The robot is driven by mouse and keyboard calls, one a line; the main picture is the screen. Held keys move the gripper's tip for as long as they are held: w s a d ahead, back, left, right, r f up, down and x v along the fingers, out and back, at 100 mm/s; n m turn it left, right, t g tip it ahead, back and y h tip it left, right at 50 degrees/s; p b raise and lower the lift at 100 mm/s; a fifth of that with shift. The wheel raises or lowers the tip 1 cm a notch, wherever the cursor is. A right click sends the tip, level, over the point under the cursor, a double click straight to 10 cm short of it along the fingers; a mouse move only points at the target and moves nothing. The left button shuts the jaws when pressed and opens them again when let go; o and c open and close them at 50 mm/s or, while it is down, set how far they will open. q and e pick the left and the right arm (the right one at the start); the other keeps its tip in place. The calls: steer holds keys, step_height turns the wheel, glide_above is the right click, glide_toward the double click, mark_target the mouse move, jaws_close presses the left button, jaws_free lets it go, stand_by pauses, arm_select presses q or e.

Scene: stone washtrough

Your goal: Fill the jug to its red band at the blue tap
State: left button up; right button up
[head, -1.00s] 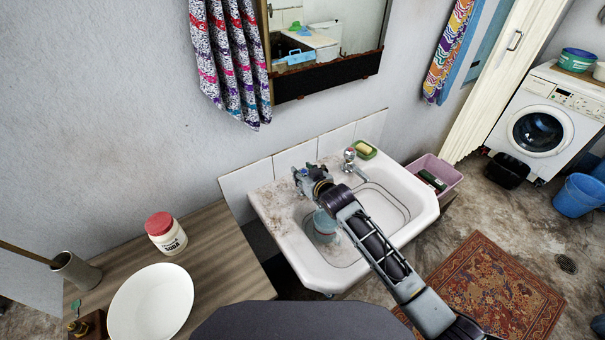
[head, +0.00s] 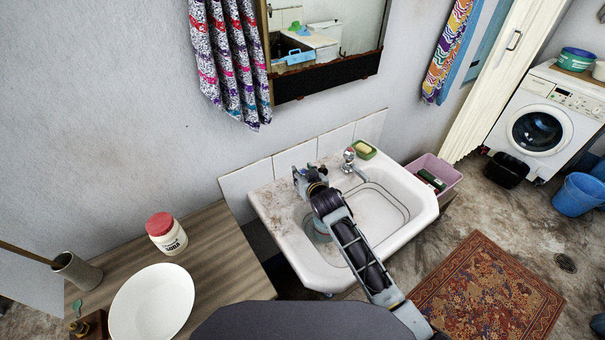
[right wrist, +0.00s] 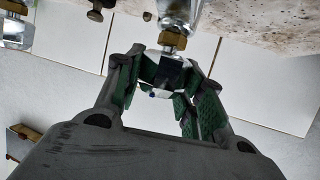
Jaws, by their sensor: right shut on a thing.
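My right gripper (head: 304,178) reaches over the back left of the white sink. In the right wrist view its green-padded fingers (right wrist: 172,78) are shut on a tap's knob (right wrist: 168,70), which has a small blue mark. The tap's chrome body (right wrist: 180,12) and brass collar show beside it. A clear bluish jug (head: 316,229) stands in the left part of the basin, below my arm and mostly hidden by it. Its red band and water level cannot be made out. My left gripper is not in view.
A second chrome tap (head: 349,156) stands to the right on the sink (head: 405,170), near a green soap dish (head: 364,150). A wooden counter (head: 215,245) at left holds a white bowl (head: 150,303) and a red-lidded soda jar (head: 166,233). The basin's right part is clear.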

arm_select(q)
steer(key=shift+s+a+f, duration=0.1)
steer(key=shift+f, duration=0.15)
arm_select(e)
steer(key=shift+a+m+h, duration=0.25)
steer(key=shift+m+h, duration=0.15)
steer(key=shift+h, duration=0.1)
steer(key=shift+m, duration=0.3)
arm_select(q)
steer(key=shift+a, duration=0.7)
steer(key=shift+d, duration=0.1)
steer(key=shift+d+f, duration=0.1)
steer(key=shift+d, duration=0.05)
arm_select(e)
steer(key=o, duration=1)
steer(key=shift+s+d, duration=0.1)
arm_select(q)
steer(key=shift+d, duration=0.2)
arm_select(e)
steer(key=shift+d, duration=0.1)
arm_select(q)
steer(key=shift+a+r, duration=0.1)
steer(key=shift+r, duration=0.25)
arm_select(e)
steer(key=shift+r+n+y, duration=0.1)
steer(key=shift+n+y, duration=0.4)
steer(key=shift+n, duration=0.2)
